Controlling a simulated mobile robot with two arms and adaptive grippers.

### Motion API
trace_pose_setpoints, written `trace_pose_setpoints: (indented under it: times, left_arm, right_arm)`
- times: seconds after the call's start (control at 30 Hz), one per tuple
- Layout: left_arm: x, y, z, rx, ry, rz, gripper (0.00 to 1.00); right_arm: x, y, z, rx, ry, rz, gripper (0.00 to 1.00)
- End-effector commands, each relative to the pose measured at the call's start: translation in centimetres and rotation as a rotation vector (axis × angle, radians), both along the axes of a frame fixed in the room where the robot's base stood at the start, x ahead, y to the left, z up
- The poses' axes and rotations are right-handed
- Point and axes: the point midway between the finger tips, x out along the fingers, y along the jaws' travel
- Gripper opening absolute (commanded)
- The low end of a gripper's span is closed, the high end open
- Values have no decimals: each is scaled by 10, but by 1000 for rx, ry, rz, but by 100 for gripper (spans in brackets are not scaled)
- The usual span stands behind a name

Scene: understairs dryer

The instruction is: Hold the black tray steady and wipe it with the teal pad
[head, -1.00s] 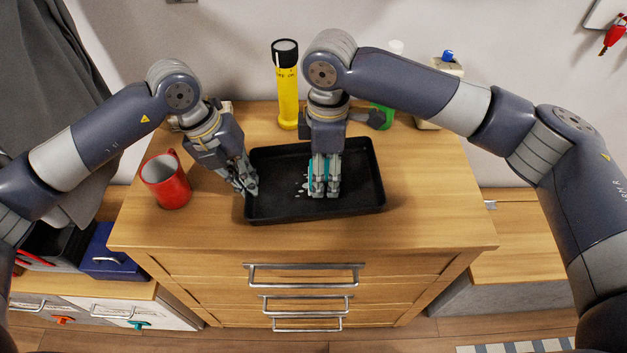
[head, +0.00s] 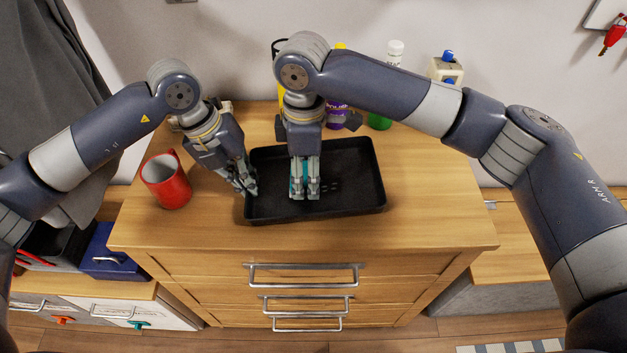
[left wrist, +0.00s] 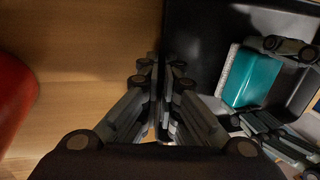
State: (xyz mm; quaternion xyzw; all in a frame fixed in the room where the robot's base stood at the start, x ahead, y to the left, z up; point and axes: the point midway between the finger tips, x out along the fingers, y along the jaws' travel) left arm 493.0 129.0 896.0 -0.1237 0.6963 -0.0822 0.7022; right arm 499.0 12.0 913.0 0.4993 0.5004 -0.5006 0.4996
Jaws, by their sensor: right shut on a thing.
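The black tray (head: 350,165) lies flat on the wooden dresser top. My left gripper (head: 247,190) is at the tray's left wall; in the left wrist view its fingers (left wrist: 160,88) are close together with the tray's edge between them. My right gripper (head: 305,192) points down into the left half of the tray, shut on the teal pad. The pad shows as a teal strip between its fingers, and its broad face (left wrist: 252,78) shows in the left wrist view. A few small dark marks are on the tray floor right of the right gripper.
A red mug (head: 166,181) stands left of the tray, near my left gripper. Behind the tray are a mostly hidden yellow flashlight, a purple container (head: 336,116), a green bottle (head: 380,122) and a blue-topped bottle (head: 446,68). The dresser top right of the tray is clear.

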Motion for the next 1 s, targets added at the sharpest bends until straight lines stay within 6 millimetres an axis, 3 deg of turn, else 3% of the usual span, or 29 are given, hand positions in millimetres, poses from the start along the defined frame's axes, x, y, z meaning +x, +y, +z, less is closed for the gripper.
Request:
trace_pose_setpoints:
  times: [0.5,1.0]
  left_arm:
    - [0,0,0,0,0,0,0]
    - [0,0,0,0,0,0,0]
  right_arm:
    - [0,5,47,1,-2,0,37]
    - [0,5,48,1,-2,0,37]
